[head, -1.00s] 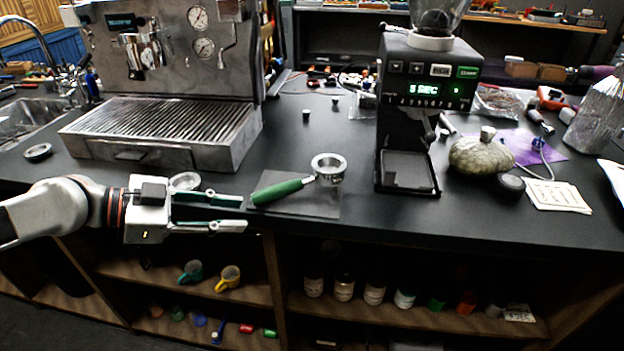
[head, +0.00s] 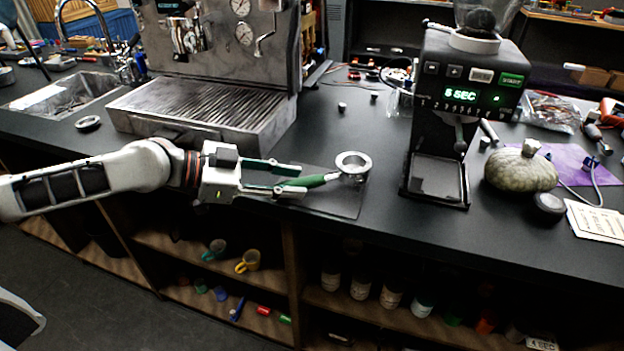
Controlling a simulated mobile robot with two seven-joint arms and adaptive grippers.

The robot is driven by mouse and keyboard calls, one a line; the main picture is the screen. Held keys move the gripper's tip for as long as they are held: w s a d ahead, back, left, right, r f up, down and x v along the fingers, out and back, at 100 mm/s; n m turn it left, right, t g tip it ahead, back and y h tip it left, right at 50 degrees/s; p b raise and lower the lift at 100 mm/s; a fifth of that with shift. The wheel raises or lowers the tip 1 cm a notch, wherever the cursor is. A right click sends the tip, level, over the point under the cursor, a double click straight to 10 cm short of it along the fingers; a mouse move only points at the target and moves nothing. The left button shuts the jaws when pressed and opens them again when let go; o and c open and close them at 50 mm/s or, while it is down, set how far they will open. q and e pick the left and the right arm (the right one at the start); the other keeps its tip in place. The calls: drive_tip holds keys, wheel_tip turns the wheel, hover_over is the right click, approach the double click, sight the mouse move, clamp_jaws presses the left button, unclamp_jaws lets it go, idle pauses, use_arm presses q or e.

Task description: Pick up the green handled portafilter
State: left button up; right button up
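The portafilter lies on a dark mat (head: 345,205) on the black counter. Its green handle (head: 314,181) points left and its metal basket ring (head: 354,163) is at the right end. My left gripper (head: 302,182) comes in from the left with its two fingers apart. The handle's left end appears between or just under the fingertips; I cannot tell whether they touch it. Part of the handle's end is hidden by the lower finger. My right gripper is not in view.
The espresso machine's drip tray (head: 200,105) stands behind my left gripper. The grinder (head: 455,110) stands right of the portafilter. A rounded greenish-grey object (head: 521,170) and a black puck (head: 548,203) sit further right. The counter's front edge runs close below the mat.

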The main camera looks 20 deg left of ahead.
sight(317, 180)
use_arm(q)
drive_tip(key=shift+x, duration=1.15)
drive_tip(key=shift+w+d+f, duration=0.1)
drive_tip(key=shift+w+d, duration=0.05)
drive_tip(key=shift+d, duration=0.05)
clamp_jaws()
